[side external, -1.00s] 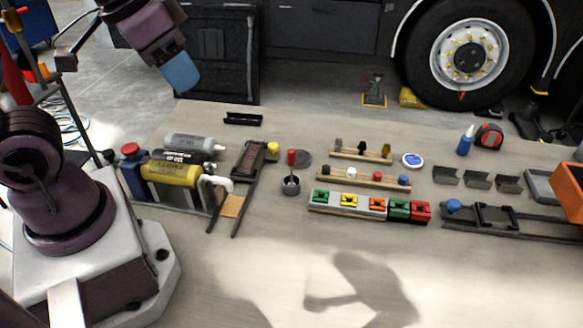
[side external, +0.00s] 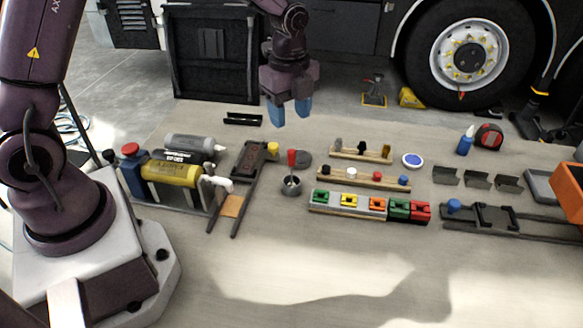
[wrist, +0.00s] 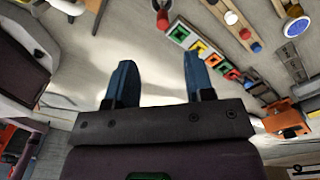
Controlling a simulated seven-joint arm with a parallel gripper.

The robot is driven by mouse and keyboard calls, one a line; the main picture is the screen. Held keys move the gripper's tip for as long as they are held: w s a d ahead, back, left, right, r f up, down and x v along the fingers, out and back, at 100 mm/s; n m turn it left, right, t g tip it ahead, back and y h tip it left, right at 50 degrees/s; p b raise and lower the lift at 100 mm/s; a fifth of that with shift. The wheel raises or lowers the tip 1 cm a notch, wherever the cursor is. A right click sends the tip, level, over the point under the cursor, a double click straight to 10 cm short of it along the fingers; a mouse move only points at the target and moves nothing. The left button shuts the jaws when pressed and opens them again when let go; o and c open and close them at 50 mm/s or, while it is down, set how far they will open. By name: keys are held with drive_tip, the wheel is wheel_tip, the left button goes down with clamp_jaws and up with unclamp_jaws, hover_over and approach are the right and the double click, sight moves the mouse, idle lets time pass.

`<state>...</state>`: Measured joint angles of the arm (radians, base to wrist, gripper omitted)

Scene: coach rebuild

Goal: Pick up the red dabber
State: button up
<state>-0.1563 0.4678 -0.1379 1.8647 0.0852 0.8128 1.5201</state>
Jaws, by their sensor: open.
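The red dabber (side external: 291,158) stands in a small grey cup (side external: 290,187), its red handle sticking up above the rim. The open fingers also show in the wrist view (wrist: 158,62). The dabber's lower end is hidden in the cup.
Wooden racks with small knobs (side external: 363,180) and a row of coloured blocks (side external: 349,201) lie to the right. The front of the table is clear.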

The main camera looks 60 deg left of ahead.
hover_over(292, 164)
drive_tip(key=f, duration=0.7)
drive_tip(key=shift+a+f, duration=0.2)
drive_tip(key=shift+a, duration=0.15)
drive_tip(key=f, duration=0.5)
drive_tip(key=shift+w+f, duration=0.25)
drive_tip(key=shift+f, duration=0.05)
clamp_jaws()
